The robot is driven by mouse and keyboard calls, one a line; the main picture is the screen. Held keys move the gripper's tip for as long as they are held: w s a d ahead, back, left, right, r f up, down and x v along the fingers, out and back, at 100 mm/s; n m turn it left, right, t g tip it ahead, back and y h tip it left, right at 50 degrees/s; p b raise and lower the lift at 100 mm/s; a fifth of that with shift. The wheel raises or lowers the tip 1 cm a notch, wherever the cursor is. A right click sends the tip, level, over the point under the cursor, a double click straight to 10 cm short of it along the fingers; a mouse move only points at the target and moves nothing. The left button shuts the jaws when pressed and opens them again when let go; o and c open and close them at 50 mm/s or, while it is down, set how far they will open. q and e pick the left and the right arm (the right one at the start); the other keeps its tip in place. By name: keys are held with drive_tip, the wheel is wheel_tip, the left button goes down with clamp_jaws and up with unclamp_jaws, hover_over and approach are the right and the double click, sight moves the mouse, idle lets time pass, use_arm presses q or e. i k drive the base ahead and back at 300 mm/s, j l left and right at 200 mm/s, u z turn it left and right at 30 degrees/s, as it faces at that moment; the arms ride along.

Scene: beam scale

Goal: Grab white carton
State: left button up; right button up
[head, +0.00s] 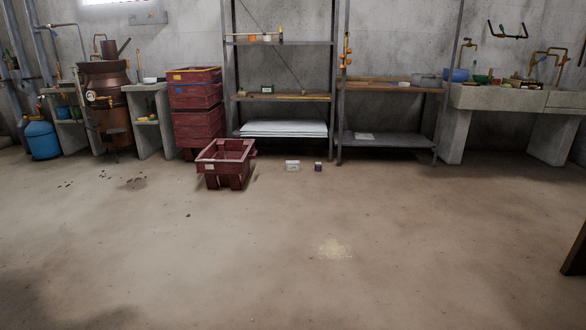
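A small white carton (292,165) lies on the concrete floor in the head view, far off near the foot of the shelving. A smaller dark purple box (318,167) stands just to its right, apart from it. An open dark red crate (226,163) stands on the floor to the left of the carton. Neither of my grippers is in view.
Stacked red crates (198,118) stand behind the open crate. Metal shelving (281,97) runs along the back wall, with a concrete sink counter (500,98) at right. A brown edge (577,250) juts in at the right.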

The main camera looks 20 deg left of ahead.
sight(291, 166)
drive_tip(key=i+j+u, duration=0.1)
drive_tip(key=i+u, duration=0.4)
drive_tip(key=i, duration=3.6)
drive_tip(key=i+l, duration=0.1)
drive_tip(key=i, duration=1.05)
drive_tip(key=i+l+u, duration=0.1)
drive_tip(key=i+u, duration=0.35)
drive_tip(key=i+l+u, duration=0.35)
drive_tip(key=i+u, duration=0.15)
drive_tip(key=i+l+u, duration=0.95)
drive_tip(key=l, duration=0.25)
